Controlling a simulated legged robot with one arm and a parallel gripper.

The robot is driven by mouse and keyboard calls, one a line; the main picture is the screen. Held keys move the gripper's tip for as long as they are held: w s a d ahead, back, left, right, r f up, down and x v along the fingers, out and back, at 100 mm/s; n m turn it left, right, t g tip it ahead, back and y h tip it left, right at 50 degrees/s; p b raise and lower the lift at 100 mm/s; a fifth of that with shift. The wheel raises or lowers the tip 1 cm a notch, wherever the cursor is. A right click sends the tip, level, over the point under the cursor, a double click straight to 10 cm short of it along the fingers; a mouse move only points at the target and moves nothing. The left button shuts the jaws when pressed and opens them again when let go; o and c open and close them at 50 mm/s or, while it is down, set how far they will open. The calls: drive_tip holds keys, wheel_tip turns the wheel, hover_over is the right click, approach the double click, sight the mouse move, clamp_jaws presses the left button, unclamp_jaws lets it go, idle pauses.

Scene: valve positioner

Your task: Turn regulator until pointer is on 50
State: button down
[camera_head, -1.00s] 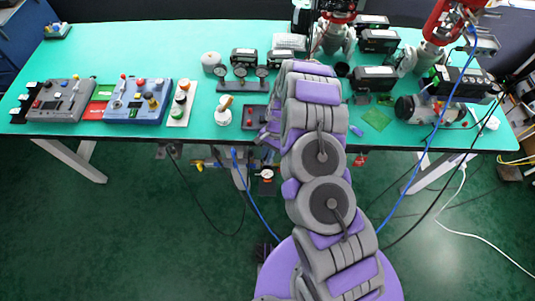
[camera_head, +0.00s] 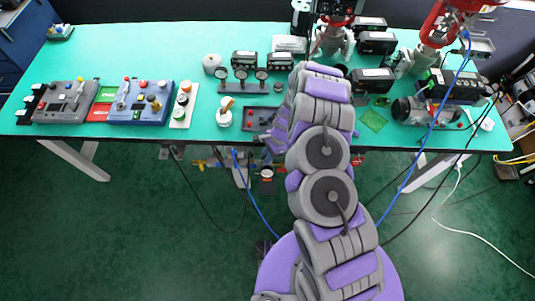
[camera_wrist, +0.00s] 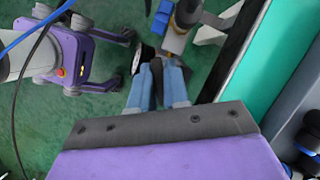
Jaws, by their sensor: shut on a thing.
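My gripper (camera_wrist: 160,78) shows in the wrist view as blue fingers reaching under the table edge. It is shut on the regulator (camera_wrist: 172,62), whose grey-black body is mostly hidden between and behind the fingers. A round gauge (camera_wrist: 137,59) with a pale face and dark rim sits just left of the fingertips, seen nearly edge-on. In the head view the gauge (camera_head: 266,173) hangs below the table's front edge. Its dial is too small to read the pointer. My arm hides the gripper in the head view.
The green table (camera_head: 226,165) edge carries pipes and yellow fittings beneath it. The tabletop (camera_head: 150,50) holds control boxes, gauges and red valve actuators (camera_head: 447,22). A blue hose (camera_head: 253,200) and black cables hang near my arm. The floor in front is clear.

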drive_tip(key=shift+w+r, duration=0.1)
idle(0.3)
drive_tip(key=c, duration=1.2)
unclamp_jaws()
drive_tip(key=shift+a, duration=0.1)
drive_tip(key=p+v, duration=0.2)
drive_tip(key=v, duration=1.5)
drive_tip(key=shift+p, duration=0.35)
